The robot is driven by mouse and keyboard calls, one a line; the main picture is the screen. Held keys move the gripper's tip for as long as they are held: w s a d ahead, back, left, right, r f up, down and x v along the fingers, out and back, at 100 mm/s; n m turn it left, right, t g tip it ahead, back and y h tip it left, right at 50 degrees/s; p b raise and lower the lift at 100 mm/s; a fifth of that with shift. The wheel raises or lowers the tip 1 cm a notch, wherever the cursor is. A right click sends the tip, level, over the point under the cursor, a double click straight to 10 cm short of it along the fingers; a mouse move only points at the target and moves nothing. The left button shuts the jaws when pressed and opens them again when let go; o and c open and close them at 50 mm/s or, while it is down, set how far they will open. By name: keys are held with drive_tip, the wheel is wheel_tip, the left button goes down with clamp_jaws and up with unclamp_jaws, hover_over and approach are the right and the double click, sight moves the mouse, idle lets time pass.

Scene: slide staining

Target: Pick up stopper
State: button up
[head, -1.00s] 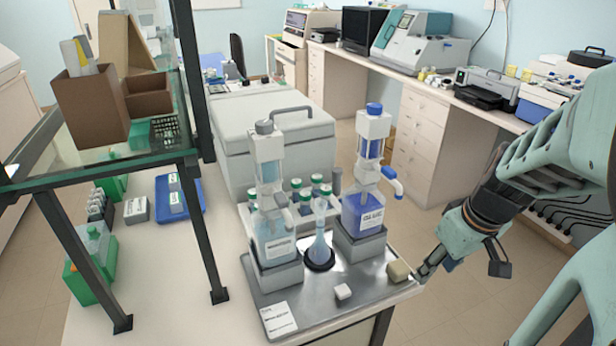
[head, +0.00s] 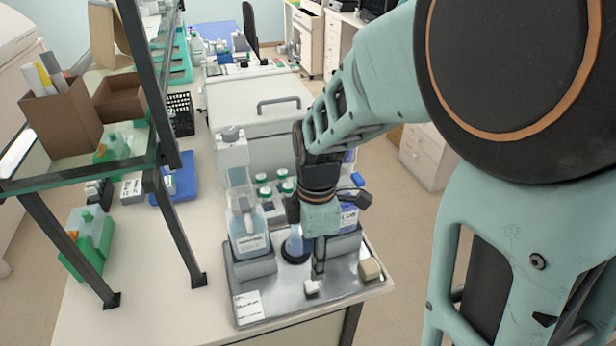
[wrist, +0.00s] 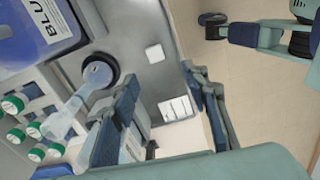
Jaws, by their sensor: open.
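A small white block (head: 311,287), which looks like the stopper, lies on the steel tray (head: 285,304) near its front edge. It also shows in the wrist view (wrist: 155,53), flat on the tray beyond my fingertips. My gripper (head: 319,270) points down just above and behind it in the head view. In the wrist view my gripper (wrist: 162,78) has its two fingers apart with nothing held between them. The flask (wrist: 97,74) stands in a dark round base beside the white block; my gripper partly hides it in the head view.
A dispenser with pale blue liquid (head: 246,225) stands left of my gripper. The blue-liquid bottle (head: 349,218) is partly hidden behind my arm. A beige block (head: 370,268) sits at the tray's right corner, and a paper label (head: 248,307) lies at its front left.

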hover_over(311, 285)
drive_tip(key=shift+n, duration=0.4)
drive_tip(key=f, duration=0.5)
drive_tip(key=shift+s+d+f, duration=0.15)
drive_tip(key=shift+s+f, duration=0.1)
drive_tip(key=shift+s, duration=0.1)
drive_tip(key=shift+w+f+p, duration=0.2)
drive_tip(key=shift+f, duration=1.15)
drive_tip(key=shift+w+f+p, duration=0.15)
drive_tip(key=shift+f, duration=1.2)
drive_tip(key=c, duration=0.9)
